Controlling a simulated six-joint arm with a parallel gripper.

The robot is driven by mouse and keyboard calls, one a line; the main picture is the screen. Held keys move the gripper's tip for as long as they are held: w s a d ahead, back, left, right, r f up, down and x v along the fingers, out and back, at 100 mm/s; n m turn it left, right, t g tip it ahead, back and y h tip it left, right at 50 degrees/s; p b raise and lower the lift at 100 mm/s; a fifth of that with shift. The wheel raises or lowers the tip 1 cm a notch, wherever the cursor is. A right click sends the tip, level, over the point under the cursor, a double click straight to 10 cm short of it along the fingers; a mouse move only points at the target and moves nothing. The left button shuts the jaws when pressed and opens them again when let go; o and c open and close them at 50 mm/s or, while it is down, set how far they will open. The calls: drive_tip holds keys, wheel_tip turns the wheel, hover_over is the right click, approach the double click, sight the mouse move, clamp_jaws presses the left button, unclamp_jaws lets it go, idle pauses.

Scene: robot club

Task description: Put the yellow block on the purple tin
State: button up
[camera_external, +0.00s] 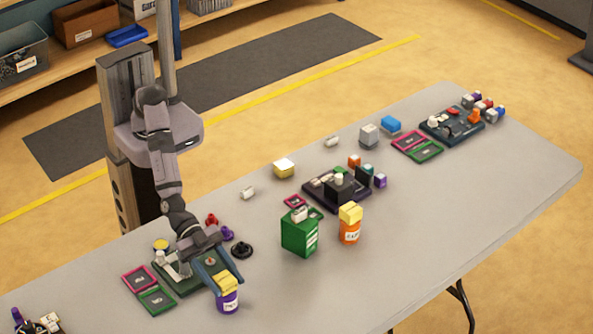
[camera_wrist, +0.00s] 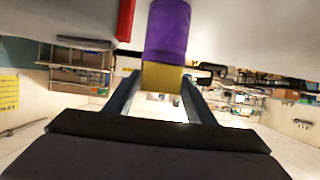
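The purple tin (camera_external: 228,301) stands upright near the front edge of the table, with a pale label on its side. The yellow block (camera_external: 223,279) is at its top, and the two appear to touch. In the wrist view the purple tin (camera_wrist: 168,28) fills the top middle, with the yellow block (camera_wrist: 163,78) directly against its end. My gripper (camera_wrist: 163,88) has one finger on each side of the yellow block and looks shut on it. In the external view my gripper (camera_external: 219,274) reaches down over the tin's top.
A dark tray (camera_external: 190,284) lies just left of the tin. A green box (camera_external: 299,236) and an orange tin with a yellow top (camera_external: 349,232) stand to the right. The table's front right is clear.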

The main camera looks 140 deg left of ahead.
drive_tip(key=shift+o, duration=0.3)
drive_tip(key=shift+r, duration=0.2)
drive_tip(key=b+v, duration=0.1)
drive_tip(key=v, duration=1.1)
